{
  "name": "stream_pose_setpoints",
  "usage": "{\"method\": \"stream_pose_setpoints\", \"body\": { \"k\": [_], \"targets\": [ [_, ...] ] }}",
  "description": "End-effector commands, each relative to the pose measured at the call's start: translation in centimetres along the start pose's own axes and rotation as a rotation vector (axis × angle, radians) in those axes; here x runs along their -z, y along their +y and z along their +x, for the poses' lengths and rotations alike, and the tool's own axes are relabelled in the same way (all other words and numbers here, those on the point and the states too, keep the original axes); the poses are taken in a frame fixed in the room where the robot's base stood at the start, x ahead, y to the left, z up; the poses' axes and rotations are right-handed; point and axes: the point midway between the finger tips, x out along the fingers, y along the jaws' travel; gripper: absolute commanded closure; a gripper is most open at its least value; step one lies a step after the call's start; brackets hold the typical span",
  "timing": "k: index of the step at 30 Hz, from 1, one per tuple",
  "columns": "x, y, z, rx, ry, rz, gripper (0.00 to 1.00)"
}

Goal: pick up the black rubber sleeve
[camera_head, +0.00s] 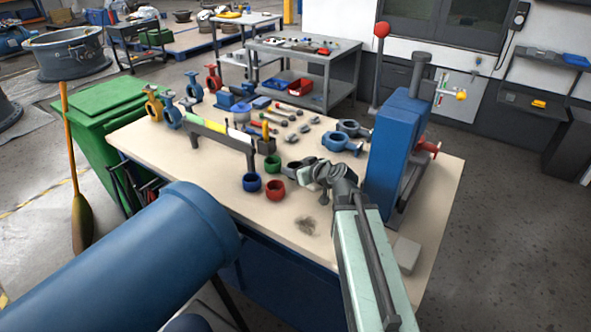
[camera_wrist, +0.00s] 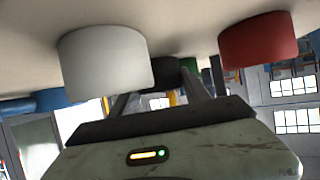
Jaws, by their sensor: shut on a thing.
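The black rubber sleeve (camera_wrist: 166,72) is between the fingers of my gripper (camera_wrist: 162,88) in the wrist view, partly hidden behind a pale grey sleeve. In the head view the black sleeve (camera_head: 291,170) shows at the left end of my gripper (camera_head: 312,173), low over the workbench. My gripper is shut on it. I cannot tell whether the sleeve is clear of the bench top.
A red sleeve (camera_head: 275,190), a blue sleeve (camera_head: 251,183) and a green sleeve (camera_head: 273,165) stand close by. The pale grey sleeve (camera_wrist: 107,62) is near my fingers. A tall blue machine (camera_head: 393,150) stands right. The workbench (camera_head: 290,232) is mostly bare in front.

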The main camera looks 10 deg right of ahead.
Motion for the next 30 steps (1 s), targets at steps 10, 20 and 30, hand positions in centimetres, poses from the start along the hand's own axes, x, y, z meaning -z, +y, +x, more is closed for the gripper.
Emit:
{"method": "stream_pose_setpoints", "body": {
  "k": [10,20,30],
  "targets": [
    [6.6,0.1,-3.2,-0.001,0.000,0.001,0.85],
    [8.8,0.1,-4.3,-0.002,0.000,0.001,0.85],
    [15.9,0.2,-7.8,-0.003,0.000,0.001,0.85]
  ]
}}
